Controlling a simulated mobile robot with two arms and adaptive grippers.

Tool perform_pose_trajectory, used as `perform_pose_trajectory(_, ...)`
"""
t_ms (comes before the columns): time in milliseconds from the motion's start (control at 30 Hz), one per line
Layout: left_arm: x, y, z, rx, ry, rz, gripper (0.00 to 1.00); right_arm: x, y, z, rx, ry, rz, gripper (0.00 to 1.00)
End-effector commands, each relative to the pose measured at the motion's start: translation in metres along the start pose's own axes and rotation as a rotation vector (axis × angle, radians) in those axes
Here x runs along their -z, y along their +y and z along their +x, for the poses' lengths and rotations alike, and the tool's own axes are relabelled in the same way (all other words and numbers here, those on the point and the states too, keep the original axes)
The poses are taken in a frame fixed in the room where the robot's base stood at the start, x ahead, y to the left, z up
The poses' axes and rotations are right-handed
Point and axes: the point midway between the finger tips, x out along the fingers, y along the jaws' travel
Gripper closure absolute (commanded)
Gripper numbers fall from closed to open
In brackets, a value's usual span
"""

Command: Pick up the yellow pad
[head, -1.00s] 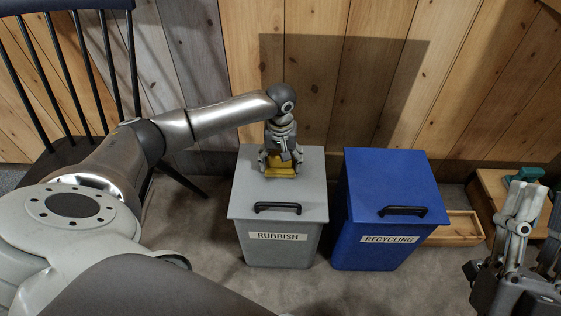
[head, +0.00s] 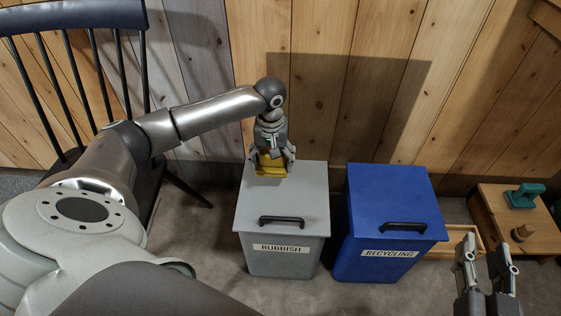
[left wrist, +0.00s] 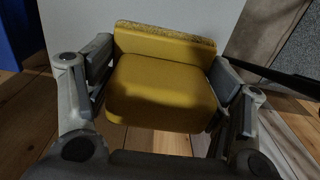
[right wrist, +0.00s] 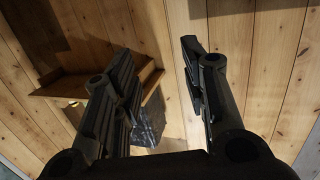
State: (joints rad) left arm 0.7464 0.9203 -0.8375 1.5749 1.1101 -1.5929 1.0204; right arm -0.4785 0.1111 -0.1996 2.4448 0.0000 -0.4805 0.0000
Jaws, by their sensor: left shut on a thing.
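The yellow pad (head: 270,168) is a thick block held in my left gripper (head: 272,160), at the back of the grey rubbish bin's lid (head: 310,190). In the head view it overlaps the lid's back edge and seems raised off the lid. In the left wrist view the pad (left wrist: 160,90) sits between both fingers (left wrist: 160,85), which are closed on its sides; a speckled strip shows along its far edge. My right gripper (head: 485,255) is at the lower right of the head view, and its fingers stand apart and empty in the right wrist view (right wrist: 165,75).
The blue recycling bin (head: 390,200) stands right of the rubbish bin. A wooden stool (head: 530,235) with a teal item (head: 524,194) is at far right, beside a low wooden tray (head: 458,250). A dark chair (head: 80,20) is left; the plank wall is close behind.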

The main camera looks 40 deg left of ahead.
Motion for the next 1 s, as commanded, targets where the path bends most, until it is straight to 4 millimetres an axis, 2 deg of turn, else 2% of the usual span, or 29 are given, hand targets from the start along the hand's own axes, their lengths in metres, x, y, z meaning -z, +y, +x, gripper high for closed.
perform_pose_trajectory(133,-0.001,-0.015,-0.021,0.002,0.001,-0.001,0.5,-0.034,0.005,-0.01,-0.012,-0.202,-0.002,0.6)
perform_pose_trajectory(300,-0.003,-0.043,-0.031,0.003,-0.001,-0.003,0.5,-0.075,0.011,-0.032,-0.026,-0.434,-0.002,0.6)
perform_pose_trajectory(500,-0.004,-0.072,-0.044,0.003,0.0,-0.003,0.5,-0.111,0.017,-0.065,-0.041,-0.67,0.001,0.6)
perform_pose_trajectory(700,-0.005,-0.092,-0.052,0.001,0.0,-0.002,0.5,-0.133,0.02,-0.094,-0.05,-0.835,0.005,0.6)
perform_pose_trajectory(1000,-0.006,-0.103,-0.057,0.0,0.0,0.0,0.5,-0.144,0.022,-0.112,-0.056,-0.928,0.008,0.6)
